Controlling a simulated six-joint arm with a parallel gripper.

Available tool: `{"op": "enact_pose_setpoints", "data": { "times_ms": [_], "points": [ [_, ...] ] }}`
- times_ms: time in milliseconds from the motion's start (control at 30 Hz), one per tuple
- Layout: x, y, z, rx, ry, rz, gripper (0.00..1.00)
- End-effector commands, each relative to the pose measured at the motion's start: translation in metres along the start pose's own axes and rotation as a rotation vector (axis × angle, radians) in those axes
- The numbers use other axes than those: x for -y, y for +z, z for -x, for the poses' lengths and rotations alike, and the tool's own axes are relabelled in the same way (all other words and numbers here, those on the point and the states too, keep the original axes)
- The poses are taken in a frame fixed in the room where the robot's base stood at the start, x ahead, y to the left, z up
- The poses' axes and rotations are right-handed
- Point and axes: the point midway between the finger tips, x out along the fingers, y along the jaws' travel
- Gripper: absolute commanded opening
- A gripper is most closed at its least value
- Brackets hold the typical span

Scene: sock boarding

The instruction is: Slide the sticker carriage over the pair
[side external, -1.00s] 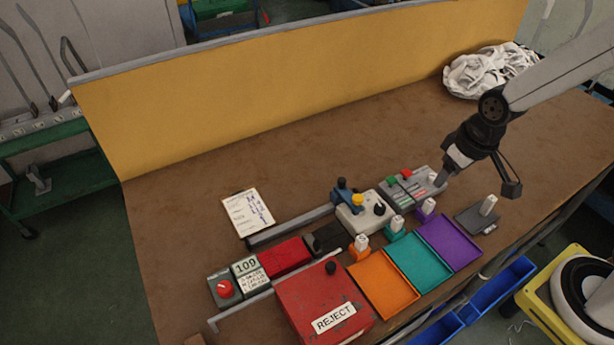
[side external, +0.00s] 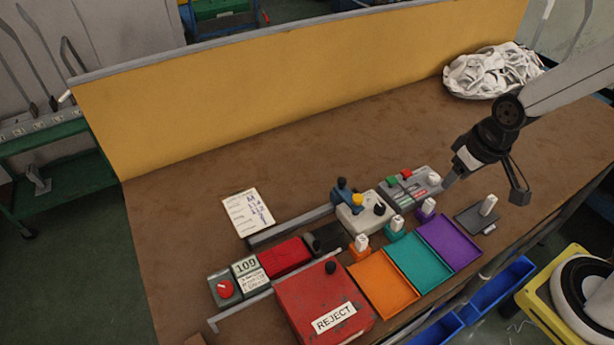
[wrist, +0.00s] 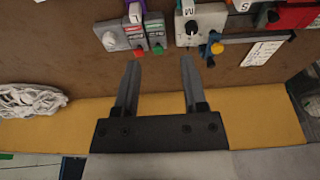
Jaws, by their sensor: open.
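My gripper (side external: 484,187) is open and empty, raised above the right part of the brown bench. Its two fingers also show apart in the wrist view (wrist: 160,64). The sticker carriage is not clearly identifiable. A blue and yellow piece with a dark knob (side external: 343,188) stands at the end of the grey rail, beside a pale box (side external: 365,216); the blue lever also shows in the wrist view (wrist: 212,42). I cannot make out a laid-out pair of socks. A heap of white socks (side external: 490,72) lies at the back right, apart from my gripper.
A grey button box (side external: 413,184) stands left of my gripper. Orange (side external: 384,291), teal (side external: 416,260) and purple (side external: 448,243) trays line the front, beside a red REJECT box (side external: 305,293). A red block (side external: 286,257) and paper card (side external: 248,212) lie left.

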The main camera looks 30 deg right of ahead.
Motion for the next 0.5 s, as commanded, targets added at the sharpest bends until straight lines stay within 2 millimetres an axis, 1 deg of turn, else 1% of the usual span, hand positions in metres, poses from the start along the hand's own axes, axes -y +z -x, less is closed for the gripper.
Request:
{"op": "enact_pose_setpoints", "data": {
  "times_ms": [333, 367, 400, 500],
  "points": [
    [0.0000, -0.0001, 0.0000, 0.000, 0.000, 0.000, 0.55],
    [0.0000, -0.0001, 0.0000, 0.000, 0.000, 0.000, 0.58],
    [0.0001, -0.0002, 0.0000, 0.000, 0.000, 0.000, 0.67],
    [0.0007, -0.0023, -0.0003, 0.001, -0.001, -0.001, 0.67]
  ]
}}
